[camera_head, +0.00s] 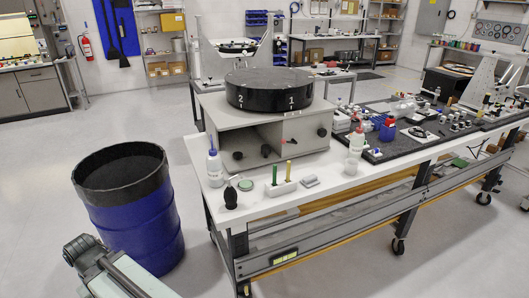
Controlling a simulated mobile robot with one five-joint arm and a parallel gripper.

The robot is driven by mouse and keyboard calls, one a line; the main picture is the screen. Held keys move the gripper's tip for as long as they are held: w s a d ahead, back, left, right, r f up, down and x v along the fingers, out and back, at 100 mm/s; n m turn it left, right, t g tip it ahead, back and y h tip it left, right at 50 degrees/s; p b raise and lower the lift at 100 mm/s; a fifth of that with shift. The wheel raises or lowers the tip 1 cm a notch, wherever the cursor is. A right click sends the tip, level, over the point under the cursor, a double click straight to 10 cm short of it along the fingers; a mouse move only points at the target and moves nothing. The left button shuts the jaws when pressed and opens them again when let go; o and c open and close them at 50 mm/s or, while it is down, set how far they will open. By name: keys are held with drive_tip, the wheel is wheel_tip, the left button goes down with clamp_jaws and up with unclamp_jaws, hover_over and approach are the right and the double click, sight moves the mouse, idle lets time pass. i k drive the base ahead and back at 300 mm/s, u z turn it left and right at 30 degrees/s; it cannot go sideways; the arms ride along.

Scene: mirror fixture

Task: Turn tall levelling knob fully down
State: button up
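A grey box fixture (262,130) stands on the left end of the white bench, with a black round disc (275,89) marked 1 and 2 on top. Part of my arm shows at the lower left, apart from the bench. No gripper fingers are visible.
A blue drum (137,225) with a black rim stands left of the bench (350,180). A white bottle (214,167), a dark bulb-shaped item (230,196) and a white block with green and yellow sticks (281,187) sit before the fixture. Floor left of the drum is clear.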

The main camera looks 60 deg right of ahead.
sight(266, 149)
drive_tip(key=z, duration=0.15)
drive_tip(key=i, duration=0.95)
drive_tip(key=u, duration=0.05)
